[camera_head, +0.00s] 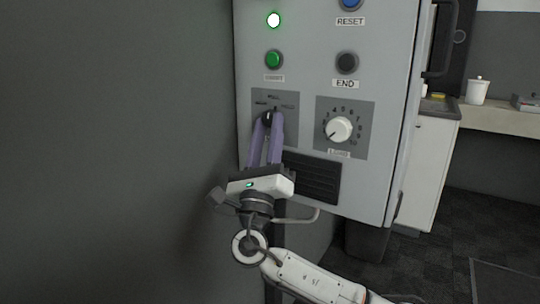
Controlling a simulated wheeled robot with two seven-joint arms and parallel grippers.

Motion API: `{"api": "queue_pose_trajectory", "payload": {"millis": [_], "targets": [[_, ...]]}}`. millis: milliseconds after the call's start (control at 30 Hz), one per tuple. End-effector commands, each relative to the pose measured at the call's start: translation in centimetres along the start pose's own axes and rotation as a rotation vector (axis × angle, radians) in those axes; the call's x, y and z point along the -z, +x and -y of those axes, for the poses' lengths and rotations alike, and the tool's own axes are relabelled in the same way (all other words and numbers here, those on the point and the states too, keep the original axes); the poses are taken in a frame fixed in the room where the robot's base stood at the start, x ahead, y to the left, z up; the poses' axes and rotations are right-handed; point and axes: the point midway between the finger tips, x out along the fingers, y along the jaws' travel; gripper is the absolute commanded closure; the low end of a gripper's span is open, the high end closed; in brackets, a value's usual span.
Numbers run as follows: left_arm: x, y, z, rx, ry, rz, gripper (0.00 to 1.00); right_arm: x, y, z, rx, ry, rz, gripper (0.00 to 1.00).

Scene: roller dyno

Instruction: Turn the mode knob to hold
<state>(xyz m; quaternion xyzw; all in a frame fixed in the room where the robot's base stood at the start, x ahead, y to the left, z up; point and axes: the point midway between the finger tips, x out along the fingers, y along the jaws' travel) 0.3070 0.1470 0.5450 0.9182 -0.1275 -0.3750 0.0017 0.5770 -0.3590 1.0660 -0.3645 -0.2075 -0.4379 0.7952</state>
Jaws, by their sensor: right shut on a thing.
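The mode knob (268,117) is a black knob on a dark grey plate on the front of the grey control cabinet (300,50). Small labels stand above it, the right one reading like HOLD; the knob's exact pointing direction is hard to tell. My right gripper (268,121) reaches up from below. Its two purple fingers are shut on the knob, one at each side, and cover much of it. My left gripper is not in view.
A white numbered dial (338,129) sits just right of the mode knob. Above are a green button (274,60), a black END button (347,62), a blue RESET button (351,3) and a lit green lamp (273,20). A vent (311,177) lies below.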

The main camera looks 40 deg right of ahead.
Motion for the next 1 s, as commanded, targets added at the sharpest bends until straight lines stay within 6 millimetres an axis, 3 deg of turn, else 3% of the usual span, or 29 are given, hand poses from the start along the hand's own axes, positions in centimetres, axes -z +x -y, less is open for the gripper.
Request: {"api": "queue_pose_trajectory", "payload": {"millis": [33, 67, 433, 700, 1000], "targets": [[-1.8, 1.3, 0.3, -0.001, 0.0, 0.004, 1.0, 0.7, -0.8, -0.7, 0.035, 0.037, -0.004, 0.95], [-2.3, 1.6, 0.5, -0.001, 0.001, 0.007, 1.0, 0.7, -0.7, -0.7, 0.055, 0.057, -0.004, 0.95], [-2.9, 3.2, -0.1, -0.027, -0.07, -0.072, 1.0, 0.3, -0.4, -1.1, 0.273, 0.274, -0.003, 0.95], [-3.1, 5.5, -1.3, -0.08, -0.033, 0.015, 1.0, 0.0, -0.1, -1.2, 0.369, 0.371, -0.002, 0.95], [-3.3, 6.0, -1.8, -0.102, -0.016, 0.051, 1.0, -0.2, 0.2, -1.1, 0.409, 0.411, -0.002, 0.95]]}}
